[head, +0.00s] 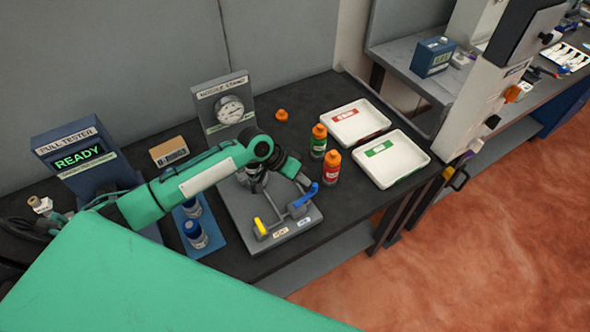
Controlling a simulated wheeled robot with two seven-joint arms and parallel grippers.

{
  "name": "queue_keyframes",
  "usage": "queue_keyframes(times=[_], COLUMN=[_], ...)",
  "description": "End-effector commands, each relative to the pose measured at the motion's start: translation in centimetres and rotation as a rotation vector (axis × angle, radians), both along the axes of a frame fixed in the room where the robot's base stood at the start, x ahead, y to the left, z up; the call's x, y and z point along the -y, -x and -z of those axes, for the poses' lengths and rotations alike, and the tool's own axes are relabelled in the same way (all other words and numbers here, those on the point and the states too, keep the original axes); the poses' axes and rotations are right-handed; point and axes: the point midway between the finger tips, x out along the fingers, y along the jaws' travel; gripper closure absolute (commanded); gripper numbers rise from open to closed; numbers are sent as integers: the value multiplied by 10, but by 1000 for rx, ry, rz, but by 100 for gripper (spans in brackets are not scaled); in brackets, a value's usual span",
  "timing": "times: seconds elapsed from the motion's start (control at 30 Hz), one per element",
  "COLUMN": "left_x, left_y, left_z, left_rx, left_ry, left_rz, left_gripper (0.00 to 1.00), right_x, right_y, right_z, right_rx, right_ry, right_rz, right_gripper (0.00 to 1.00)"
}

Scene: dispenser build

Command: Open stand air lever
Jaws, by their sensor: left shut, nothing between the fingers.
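The nozzle stand has a grey base plate (247,222) on the dark bench and an upright panel with a round gauge (230,109). Near the plate's front are a yellow lever (260,227) and a blue lever (306,196) on grey fittings. Two small labels (281,231) lie in front of them, too small to read, so I cannot tell which lever is air. My left gripper (301,181) reaches over the plate from behind and is shut and empty, close to the blue lever. I cannot tell whether it touches. My arm hides part of the stand. My right gripper is not in view.
A pull tester (78,150) reading READY stands left. Blue-capped bottles (195,236) sit on a blue mat. Orange-capped green (318,142) and red (331,168) bottles stand right of the stand, beside two white trays (407,173). An orange cap (281,115) lies behind.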

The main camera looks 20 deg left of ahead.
Motion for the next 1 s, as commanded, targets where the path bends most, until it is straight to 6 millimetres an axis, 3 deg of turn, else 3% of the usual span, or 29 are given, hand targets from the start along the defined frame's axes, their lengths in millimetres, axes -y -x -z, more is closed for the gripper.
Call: queue_keyframes(times=[0.47,0.63,1.0], left_x=[4,13,16], left_y=[-1,-1,0], left_z=[3,-1,2], left_rx=[0,0,0], left_ry=[-1,1,1], left_rz=[35,123,119], left_gripper=[100,100,100], right_x=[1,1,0], right_y=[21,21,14], right_z=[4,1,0], right_rx=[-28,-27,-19], right_ry=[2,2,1], right_rz=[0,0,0], right_gripper=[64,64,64])
